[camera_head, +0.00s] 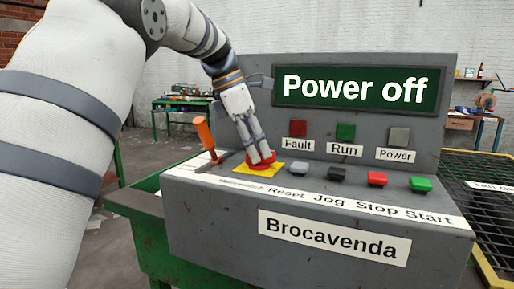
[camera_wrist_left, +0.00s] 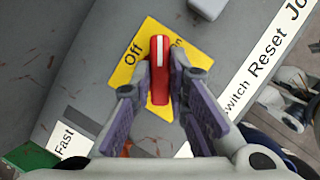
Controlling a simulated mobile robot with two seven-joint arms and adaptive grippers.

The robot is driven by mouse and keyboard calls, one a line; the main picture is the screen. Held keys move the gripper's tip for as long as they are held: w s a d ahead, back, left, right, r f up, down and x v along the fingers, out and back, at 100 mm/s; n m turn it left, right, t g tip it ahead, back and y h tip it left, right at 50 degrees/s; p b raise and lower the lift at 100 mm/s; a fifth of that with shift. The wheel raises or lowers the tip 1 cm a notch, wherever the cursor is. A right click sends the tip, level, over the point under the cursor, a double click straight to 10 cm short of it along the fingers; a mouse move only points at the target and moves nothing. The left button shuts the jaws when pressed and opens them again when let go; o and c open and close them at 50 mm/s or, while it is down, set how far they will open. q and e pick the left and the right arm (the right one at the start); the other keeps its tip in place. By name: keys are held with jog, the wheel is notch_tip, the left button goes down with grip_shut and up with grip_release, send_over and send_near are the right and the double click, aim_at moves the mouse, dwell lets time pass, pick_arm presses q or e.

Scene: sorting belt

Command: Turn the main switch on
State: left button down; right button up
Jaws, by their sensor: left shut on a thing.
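The main switch is a red rotary knob (camera_head: 260,159) on a yellow plate (camera_head: 246,168) at the left end of the grey console. My left gripper (camera_head: 262,157) comes down from above and is shut on the knob. In the left wrist view the red knob (camera_wrist_left: 160,72) with a white line stands between the two fingers, and "Off" is readable on the yellow plate (camera_wrist_left: 190,48). The second word is mostly hidden. The display (camera_head: 355,88) reads "Power off". My right gripper is not in view.
An orange-handled lever (camera_head: 205,135) stands close left of my gripper. Reset (camera_head: 299,168), Jog (camera_head: 337,173), Stop (camera_head: 377,179) and Start (camera_head: 420,184) buttons line the console to the right. Fault, Run and Power lamps (camera_head: 398,136) sit on the upright panel behind.

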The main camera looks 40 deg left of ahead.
pick_arm(q)
jog(key=m+g, duration=0.1)
jog(key=m, duration=0.2)
jog(key=shift+w+a+f+h, duration=0.1)
jog(key=shift+w+h, duration=0.05)
jog(key=shift+h, duration=0.25)
jog(key=shift+m+g+h+b, duration=0.3)
jog(key=shift+m+g+b, duration=0.3)
jog(key=shift+m, duration=1.1)
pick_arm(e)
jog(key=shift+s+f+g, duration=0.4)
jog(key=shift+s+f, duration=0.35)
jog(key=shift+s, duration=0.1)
pick_arm(q)
jog(key=c, duration=1.6)
grip_release()
jog(key=shift+o, duration=0.2)
